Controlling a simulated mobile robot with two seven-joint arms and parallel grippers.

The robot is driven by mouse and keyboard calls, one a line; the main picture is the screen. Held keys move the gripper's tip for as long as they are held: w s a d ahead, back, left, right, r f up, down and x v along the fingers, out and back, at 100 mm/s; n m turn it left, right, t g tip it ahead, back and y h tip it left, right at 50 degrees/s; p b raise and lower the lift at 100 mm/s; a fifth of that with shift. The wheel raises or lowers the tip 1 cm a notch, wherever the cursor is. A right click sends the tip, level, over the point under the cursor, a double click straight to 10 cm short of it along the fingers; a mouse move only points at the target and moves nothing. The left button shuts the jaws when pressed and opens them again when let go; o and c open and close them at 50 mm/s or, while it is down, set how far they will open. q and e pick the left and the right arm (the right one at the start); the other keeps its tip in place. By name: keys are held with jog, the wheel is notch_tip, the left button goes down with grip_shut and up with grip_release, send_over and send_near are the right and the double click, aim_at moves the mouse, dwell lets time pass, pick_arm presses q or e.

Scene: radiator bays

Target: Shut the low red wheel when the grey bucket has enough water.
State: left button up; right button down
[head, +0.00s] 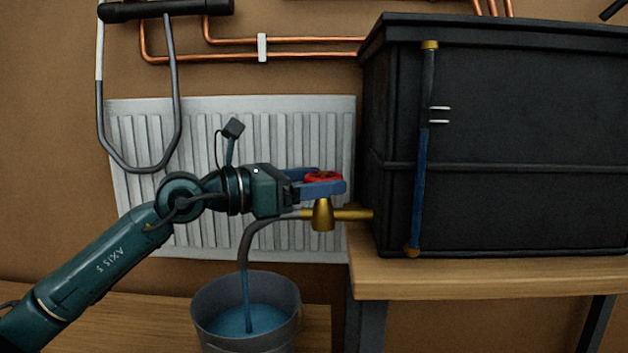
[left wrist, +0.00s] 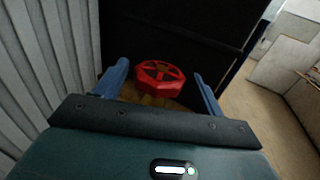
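The low red wheel (head: 323,178) sits on a brass valve (head: 323,215) at the lower left of the black tank. My left gripper (head: 330,184) reaches it from the left, its blue fingers either side of the wheel. In the left wrist view the red wheel (left wrist: 160,73) lies between the spread fingers, with a gap at each side. A grey hose (head: 262,228) bends from the valve down to the grey bucket (head: 205,290). A stream runs into the blue water (head: 232,322), whose surface is below the rim. My right gripper is out of view.
The black tank (head: 520,130) stands on a wooden bench (head: 500,280). Its sight tube (head: 422,180) is blue up to just below two white marks. A white radiator (head: 290,130) and copper pipes (head: 320,54) are behind my arm. A grey hose loop hangs at upper left.

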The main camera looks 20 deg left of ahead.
pick_arm(q)
jog(key=c, duration=0.8)
